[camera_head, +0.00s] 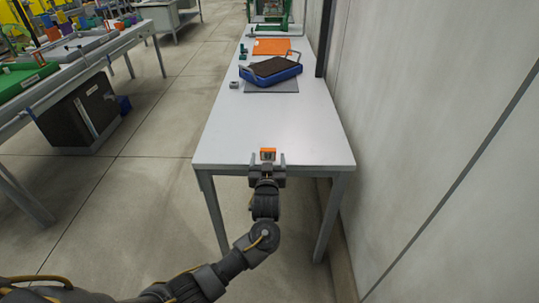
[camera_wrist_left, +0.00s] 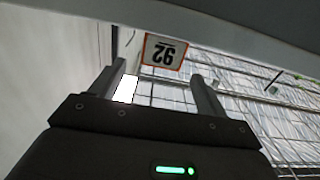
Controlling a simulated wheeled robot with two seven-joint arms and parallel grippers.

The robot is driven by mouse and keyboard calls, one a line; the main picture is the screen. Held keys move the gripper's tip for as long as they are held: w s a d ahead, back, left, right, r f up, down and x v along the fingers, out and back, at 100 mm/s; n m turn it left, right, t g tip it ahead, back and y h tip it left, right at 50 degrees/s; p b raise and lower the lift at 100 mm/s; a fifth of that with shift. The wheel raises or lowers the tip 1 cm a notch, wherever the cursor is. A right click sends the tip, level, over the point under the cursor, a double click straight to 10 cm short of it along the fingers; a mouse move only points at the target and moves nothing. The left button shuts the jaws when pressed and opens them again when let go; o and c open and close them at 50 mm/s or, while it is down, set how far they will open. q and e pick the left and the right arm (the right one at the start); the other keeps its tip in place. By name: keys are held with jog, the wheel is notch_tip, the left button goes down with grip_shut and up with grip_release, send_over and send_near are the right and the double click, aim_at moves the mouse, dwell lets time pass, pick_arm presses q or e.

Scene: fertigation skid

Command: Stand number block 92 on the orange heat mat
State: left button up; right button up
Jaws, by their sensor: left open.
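Number block 92 (camera_head: 268,153) is a small block with an orange top at the near edge of the white table. In the left wrist view its white, orange-rimmed face (camera_wrist_left: 164,51) shows the number upside down. My left gripper (camera_head: 268,159) is open at the table's near edge, with one finger on each side of the block in the head view. In the left wrist view the block shows just past the fingertips (camera_wrist_left: 158,71), with no clear contact. The orange heat mat (camera_head: 271,46) lies flat near the table's far end. My right gripper is out of view.
A blue tray (camera_head: 272,72) with a dark top and raised handles sits on a grey mat (camera_head: 270,88), between block and heat mat. A small grey piece (camera_head: 234,85) and green pieces (camera_head: 243,56) lie along the left edge. A wall (camera_head: 420,130) runs close along the right.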

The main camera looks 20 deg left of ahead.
aim_at(268, 152)
pick_arm(q)
jog(key=shift+w, duration=0.1)
jog(key=x, duration=0.5)
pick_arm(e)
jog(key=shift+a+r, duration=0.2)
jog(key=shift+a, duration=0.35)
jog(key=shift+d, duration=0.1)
pick_arm(q)
jog(key=c, duration=1.1)
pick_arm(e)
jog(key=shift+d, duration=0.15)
pick_arm(q)
jog(key=shift+r, duration=0.1)
